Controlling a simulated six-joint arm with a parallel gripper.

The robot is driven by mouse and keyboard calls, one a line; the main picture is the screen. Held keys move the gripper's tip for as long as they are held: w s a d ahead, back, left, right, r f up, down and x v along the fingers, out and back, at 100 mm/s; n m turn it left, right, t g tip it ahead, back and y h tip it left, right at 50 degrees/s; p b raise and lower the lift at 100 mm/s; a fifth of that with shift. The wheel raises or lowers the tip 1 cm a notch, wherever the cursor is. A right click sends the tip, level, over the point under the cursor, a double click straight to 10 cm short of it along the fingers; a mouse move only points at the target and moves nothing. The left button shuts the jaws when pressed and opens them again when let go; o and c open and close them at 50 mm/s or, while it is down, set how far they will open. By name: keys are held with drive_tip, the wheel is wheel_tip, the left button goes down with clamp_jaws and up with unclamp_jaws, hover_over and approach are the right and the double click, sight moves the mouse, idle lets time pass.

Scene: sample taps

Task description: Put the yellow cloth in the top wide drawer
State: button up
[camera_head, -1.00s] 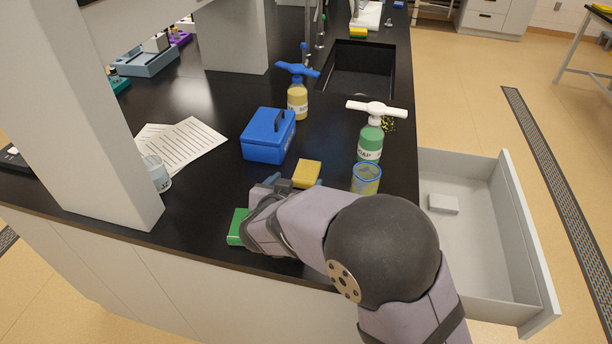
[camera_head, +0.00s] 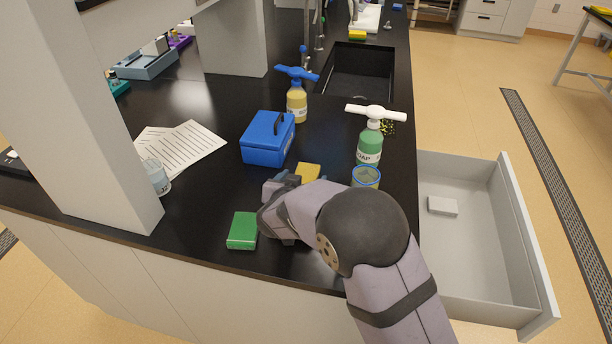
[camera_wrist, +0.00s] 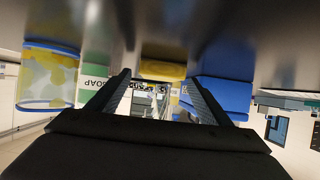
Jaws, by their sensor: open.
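The yellow cloth (camera_head: 308,171), a small folded block, lies on the black counter beside the blue box. It also shows in the wrist view (camera_wrist: 163,73), ahead of and between my fingers. My gripper (camera_wrist: 158,80) is open and empty, low over the counter with its fingers pointing at the cloth. In the head view my gripper (camera_head: 298,182) partly hides the cloth's near side. I cannot tell whether the fingers touch it. A wide drawer (camera_head: 480,262) stands pulled open at the right end of the counter, with a small white box (camera_head: 442,206) inside.
A blue-rimmed beaker (camera_head: 366,178) and green soap bottle (camera_head: 370,145) stand right of the cloth. The blue box (camera_head: 268,138) is at its left, a yellow soap bottle (camera_head: 297,100) behind. A green block (camera_head: 242,230) lies in front. A pillar (camera_head: 100,130) stands at left.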

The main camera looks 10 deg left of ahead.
sight(304, 179)
drive_tip(key=shift+x, duration=0.9)
drive_tip(key=c, duration=1.2)
drive_tip(key=shift+r, duration=0.1)
wheel_tip(304, 179, up, 12)
drive_tip(key=p, duration=0.3)
drive_tip(key=shift+r+p, duration=0.25)
drive_tip(key=shift+p, duration=0.1)
drive_tip(key=shift+f, duration=0.15)
